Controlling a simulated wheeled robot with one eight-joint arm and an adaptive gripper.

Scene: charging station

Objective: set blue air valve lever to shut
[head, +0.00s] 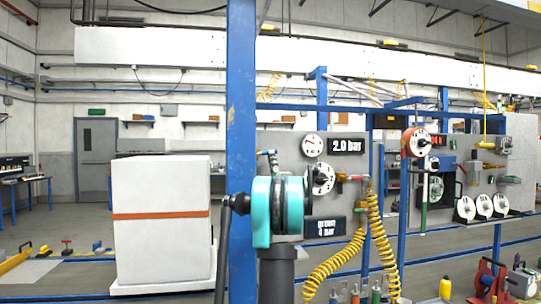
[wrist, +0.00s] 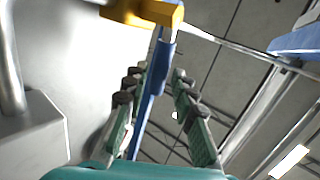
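In the wrist view, a blue lever (wrist: 153,85) runs down from a yellow-brass valve body (wrist: 145,12) at the top of the picture. My gripper (wrist: 158,76) is open, with one green-and-grey finger on each side of the lever. Gaps show between the lever and the fingers, wider on the right; the lever's lower end comes close to the left finger. In the head view, my teal arm joint stands in front of the grey panel. My gripper is not visible there, and I cannot make out the blue lever.
The grey panel (head: 283,147) carries gauges, a 2.0 bar display (head: 347,146) and coiled yellow hoses (head: 377,235). A blue post (head: 241,90) stands close to my arm. A white box (head: 160,245) is at the left. In the wrist view, a grey block (wrist: 35,140) lies left of the fingers.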

